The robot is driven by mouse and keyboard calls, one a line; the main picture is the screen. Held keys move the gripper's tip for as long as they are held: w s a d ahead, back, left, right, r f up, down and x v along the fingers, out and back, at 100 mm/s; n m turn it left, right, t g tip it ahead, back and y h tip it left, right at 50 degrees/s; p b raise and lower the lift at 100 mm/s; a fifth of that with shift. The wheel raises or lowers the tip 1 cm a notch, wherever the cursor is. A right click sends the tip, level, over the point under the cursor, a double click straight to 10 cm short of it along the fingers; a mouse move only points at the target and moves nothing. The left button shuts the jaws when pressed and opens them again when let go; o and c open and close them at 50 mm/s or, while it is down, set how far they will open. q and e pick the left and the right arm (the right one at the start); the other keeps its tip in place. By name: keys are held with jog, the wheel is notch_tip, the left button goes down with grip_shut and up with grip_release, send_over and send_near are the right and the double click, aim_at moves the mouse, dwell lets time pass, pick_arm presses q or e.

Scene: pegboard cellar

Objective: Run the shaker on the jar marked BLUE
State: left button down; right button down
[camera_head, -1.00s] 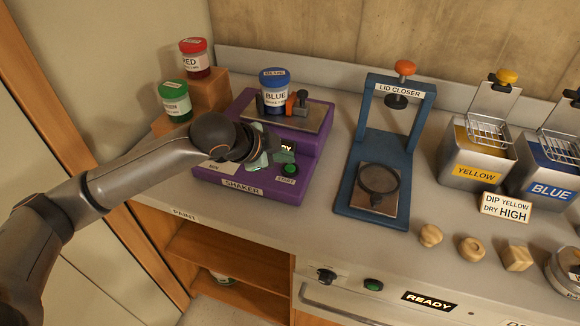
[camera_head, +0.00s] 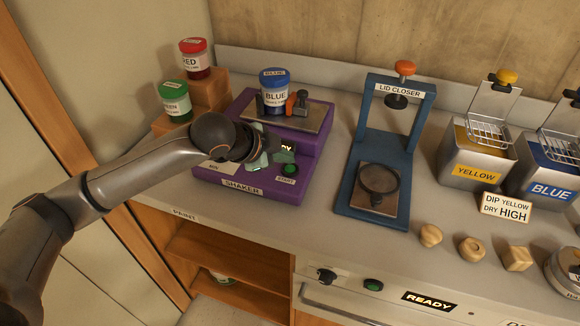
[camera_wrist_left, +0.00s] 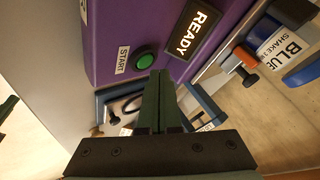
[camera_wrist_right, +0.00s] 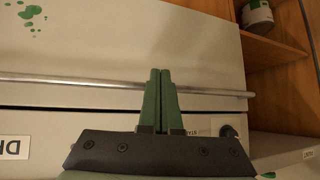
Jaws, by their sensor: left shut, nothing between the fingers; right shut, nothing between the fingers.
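The jar marked BLUE (camera_head: 275,97) stands upright on the metal plate of the purple shaker (camera_head: 250,186), with its blue lid on. An orange and dark clamp (camera_head: 296,103) is beside it; I cannot tell whether it presses on the jar. My left gripper (camera_head: 268,157) is shut and empty over the shaker's front, left of the green START button (camera_head: 289,169). In the left wrist view the shut fingertips (camera_wrist_left: 160,75) appear just beside the START button (camera_wrist_left: 144,61), and the display reads READY (camera_wrist_left: 195,30). My right gripper (camera_wrist_right: 160,75) is shut and empty in the right wrist view.
A RED jar (camera_head: 195,60) and a GREEN jar (camera_head: 175,100) stand on wooden steps left of the shaker. The blue lid closer (camera_head: 350,190) stands to its right, then the YELLOW dip tank (camera_head: 475,172) and BLUE dip tank (camera_head: 548,188). Wooden knobs (camera_head: 430,236) lie near the counter's front edge.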

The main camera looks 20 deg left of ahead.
pick_arm(q)
jog(key=shift+f, duration=0.2)
jog(key=shift+f, duration=0.2)
